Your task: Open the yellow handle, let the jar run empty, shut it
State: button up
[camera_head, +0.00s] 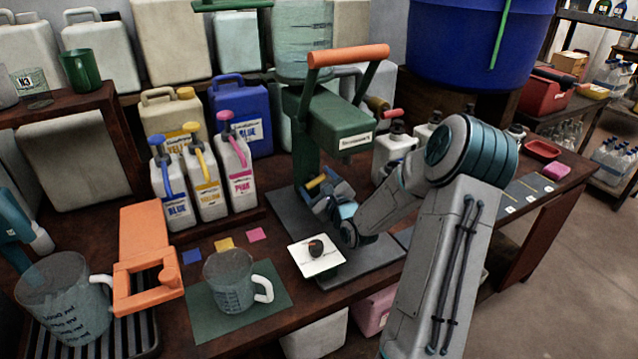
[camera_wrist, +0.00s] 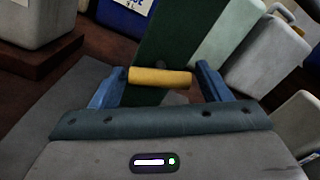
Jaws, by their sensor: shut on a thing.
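The yellow handle (camera_head: 316,181) sits low on the front of the green stand (camera_head: 306,135). My gripper (camera_head: 320,190) is at it, reaching in from the right. In the wrist view, the yellow handle (camera_wrist: 158,77) lies crosswise between the two blue fingers of my gripper (camera_wrist: 160,84), which are shut on its ends. The clear jar (camera_head: 303,40) stands behind the orange bar on top of the stand. It looks to hold clear liquid, but I cannot tell how much. My gripper hides the space under the handle, so I cannot see any flow.
A clear measuring jug (camera_head: 228,285) stands on a green mat. Pump bottles (camera_head: 205,180) stand left of the stand. An orange clamp-like piece (camera_head: 147,250) and another jug (camera_head: 65,300) are at far left.

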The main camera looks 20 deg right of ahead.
jog(key=n+b, duration=0.1)
jog(key=n, duration=0.4)
jog(key=shift+f+n, duration=0.1)
jog(key=shift+n, duration=0.2)
jog(key=n+b, duration=0.1)
jog(key=n, duration=0.4)
jog(key=shift+b, duration=0.35)
jog(key=shift+n, duration=0.3)
jog(key=o, duration=0.9)
jog(key=shift+o, duration=0.2)
